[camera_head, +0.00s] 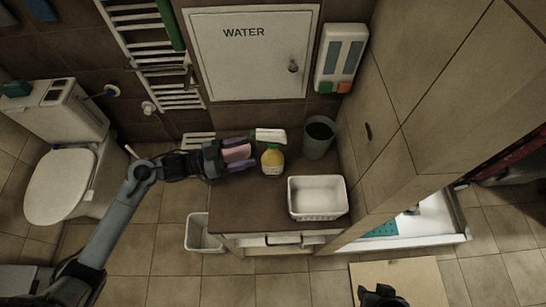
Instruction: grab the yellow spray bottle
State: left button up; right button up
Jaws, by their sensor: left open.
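The yellow spray bottle (272,160) with a white spray head stands upright on the brown cabinet top, near its back edge. My left gripper (245,153) is just left of the bottle, with its purple fingers pointing right toward it. The fingers are open, and a small gap seems to lie between them and the bottle. A pinkish patch shows between the fingers; I cannot tell what it is. A dark part at the bottom edge (380,296) looks like my right gripper, but its fingers are not clear.
A white basket (317,197) stands on the cabinet top (245,210), right and in front of the bottle. A dark grey cup (318,138) stands behind right. A white bin (203,232) is on the floor left of the cabinet. A toilet (62,185) is at left.

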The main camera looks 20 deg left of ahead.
aim_at(273, 144)
pick_arm(q)
jog(key=x, duration=0.4)
jog(key=shift+w+d+r+p, duration=0.15)
jog(key=shift+d+p, duration=0.15)
jog(key=shift+p, duration=0.1)
jog(key=x, duration=0.3)
jog(key=shift+w+r+p, duration=0.15)
jog(key=shift+w+p, duration=0.05)
jog(key=shift+p, duration=0.15)
jog(key=shift+w+d, duration=0.25)
jog(key=shift+d, duration=0.15)
grip_shut()
